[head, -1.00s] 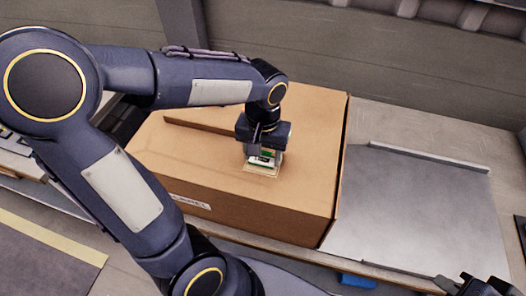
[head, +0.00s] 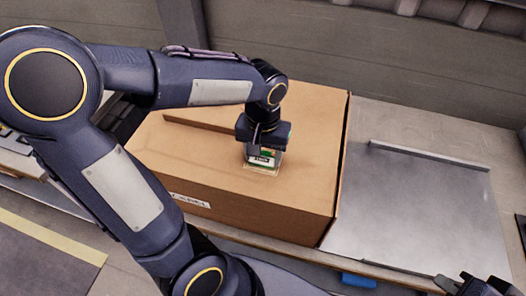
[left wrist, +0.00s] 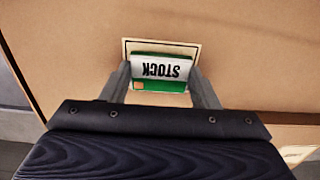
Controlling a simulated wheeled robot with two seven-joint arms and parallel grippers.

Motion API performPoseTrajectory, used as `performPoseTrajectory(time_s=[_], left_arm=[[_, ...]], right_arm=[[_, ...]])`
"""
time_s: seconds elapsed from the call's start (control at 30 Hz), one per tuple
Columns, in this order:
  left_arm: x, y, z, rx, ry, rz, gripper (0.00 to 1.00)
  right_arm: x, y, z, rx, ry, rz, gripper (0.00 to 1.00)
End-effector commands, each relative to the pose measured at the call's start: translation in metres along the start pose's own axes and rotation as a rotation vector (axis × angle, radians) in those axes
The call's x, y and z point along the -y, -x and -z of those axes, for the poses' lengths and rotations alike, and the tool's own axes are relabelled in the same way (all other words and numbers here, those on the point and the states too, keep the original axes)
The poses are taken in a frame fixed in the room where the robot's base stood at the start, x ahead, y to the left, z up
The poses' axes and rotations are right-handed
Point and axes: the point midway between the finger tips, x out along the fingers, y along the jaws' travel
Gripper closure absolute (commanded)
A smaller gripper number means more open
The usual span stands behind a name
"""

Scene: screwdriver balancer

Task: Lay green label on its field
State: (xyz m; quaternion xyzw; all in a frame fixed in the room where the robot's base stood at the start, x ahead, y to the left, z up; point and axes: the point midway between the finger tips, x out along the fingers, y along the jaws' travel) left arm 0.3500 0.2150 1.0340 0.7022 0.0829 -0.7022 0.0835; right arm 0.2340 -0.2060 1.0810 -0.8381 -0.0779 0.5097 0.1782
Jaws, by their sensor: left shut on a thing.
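The green label (left wrist: 160,72), a small card with a white band reading STOCK and an orange patch, is between the fingers of my left gripper (left wrist: 161,88). It appears upside down in the left wrist view. In the head view the label (head: 263,158) shows just under my left gripper (head: 262,152). The pale outlined field (left wrist: 160,46) on the box top lies around and beneath the label, partly hidden by it. The field (head: 261,171) also shows in the head view. I cannot tell whether label and field touch. My right gripper (head: 472,286) is partly in view at the lower right corner.
The large cardboard box (head: 305,150) has a raised flap edge on its top and a printed sticker (head: 189,201) on its front. A bare metal plate (head: 415,205) lies to its right. A blue item (head: 358,280) is at the bench's front edge.

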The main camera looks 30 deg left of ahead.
Motion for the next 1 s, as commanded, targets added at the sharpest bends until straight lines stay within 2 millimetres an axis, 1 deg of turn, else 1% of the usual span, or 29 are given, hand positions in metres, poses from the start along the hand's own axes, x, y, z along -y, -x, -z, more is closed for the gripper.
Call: performPoseTrajectory(time_s=[0.07, 0.1, 0.2, 0.3, 0.53, 0.63, 0.77, 0.9, 1.0], left_arm=[[0.0, 0.0, 0.0, 0.0, 0.0, 0.0, 0.72], [0.0, 0.0, 0.0, 0.0, 0.0, 0.0, 0.44], [0.0, 0.0, 0.0, 0.0, 0.0, 0.0, 0.31], [0.0, 0.0, 0.0, 0.0, 0.0, 0.0, 0.19], [0.0, 0.0, 0.0, 0.0, 0.0, 0.0, 0.19], [0.0, 0.005, 0.001, -0.002, 0.0, 0.0, 0.19], [0.0, 0.024, 0.001, -0.006, 0.0, -0.002, 0.19], [0.0, 0.049, 0.001, -0.005, 0.001, -0.003, 0.19], [-0.001, 0.064, 0.001, -0.004, 0.0, -0.002, 0.19]], right_arm=[[0.0, 0.0, 0.0, 0.0, 0.0, 0.0, 1.0], [0.0, 0.0, 0.0, 0.0, 0.0, 0.0, 1.0], [0.0, 0.0, 0.0, 0.0, 0.0, 0.0, 1.0], [0.0, 0.0, 0.0, 0.0, 0.0, 0.0, 1.0], [0.0, 0.0, 0.0, 0.0, 0.0, 0.0, 1.0], [0.0, 0.0, 0.0, 0.0, 0.0, 0.0, 1.0], [0.0, 0.0, 0.0, 0.0, 0.0, 0.0, 1.0], [0.0, -0.001, 0.0, 0.0, 0.0, 0.0, 1.0], [0.0, -0.001, 0.0, 0.0, 0.0, 0.0, 1.0]])
